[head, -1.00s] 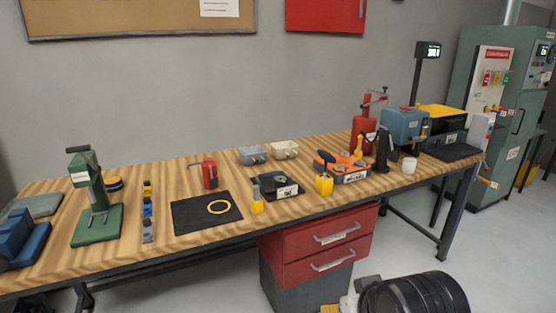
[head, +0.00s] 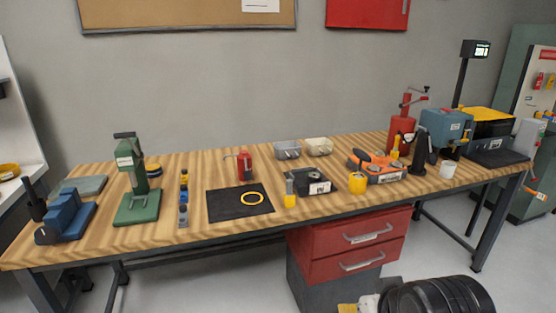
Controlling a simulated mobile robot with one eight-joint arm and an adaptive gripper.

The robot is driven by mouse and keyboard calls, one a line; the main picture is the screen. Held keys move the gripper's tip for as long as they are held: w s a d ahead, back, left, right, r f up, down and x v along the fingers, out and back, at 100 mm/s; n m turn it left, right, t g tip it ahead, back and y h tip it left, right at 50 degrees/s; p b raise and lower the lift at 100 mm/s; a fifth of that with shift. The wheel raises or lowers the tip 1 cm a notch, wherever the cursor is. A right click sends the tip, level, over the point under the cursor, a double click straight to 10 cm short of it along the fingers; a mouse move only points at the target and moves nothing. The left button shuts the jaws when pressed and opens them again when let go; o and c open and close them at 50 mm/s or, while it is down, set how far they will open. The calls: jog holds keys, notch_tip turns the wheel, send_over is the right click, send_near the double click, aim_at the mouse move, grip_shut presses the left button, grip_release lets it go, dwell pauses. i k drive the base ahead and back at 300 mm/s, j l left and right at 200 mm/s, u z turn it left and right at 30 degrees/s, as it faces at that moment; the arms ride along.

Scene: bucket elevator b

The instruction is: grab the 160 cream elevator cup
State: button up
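A small cream cup (head: 318,147) sits at the back of the wooden workbench, right of the middle. It is open at the top and stands beside a similar grey cup (head: 287,150). No size marking on either can be read from here. My gripper is not clearly visible in the head view.
The workbench (head: 90,228) bears a green press (head: 137,190), a black mat (head: 225,205) with a yellow ring, a red can (head: 245,165), a black device (head: 310,182) and an orange tool (head: 375,172). A black ribbed rounded form (head: 440,296) shows low in front of the red drawers (head: 352,238).

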aim_at(321, 146)
jog(key=k+j+z, duration=0.1)
jog(key=j, duration=0.35)
jog(key=i+l+z, duration=0.35)
jog(key=i, duration=0.2)
jog(key=i+l, duration=0.35)
jog(key=i, duration=0.15)
jog(key=i+l, duration=0.3)
jog(key=i, duration=0.15)
jog(key=i+l, duration=0.35)
jog(key=i, duration=0.15)
jog(key=i+l+u, duration=0.15)
jog(key=u, duration=0.25)
jog(key=i+l+u, duration=0.25)
jog(key=u, duration=0.15)
jog(key=i+l+u, duration=0.4)
jog(key=k+j, duration=0.05)
jog(key=k, duration=0.05)
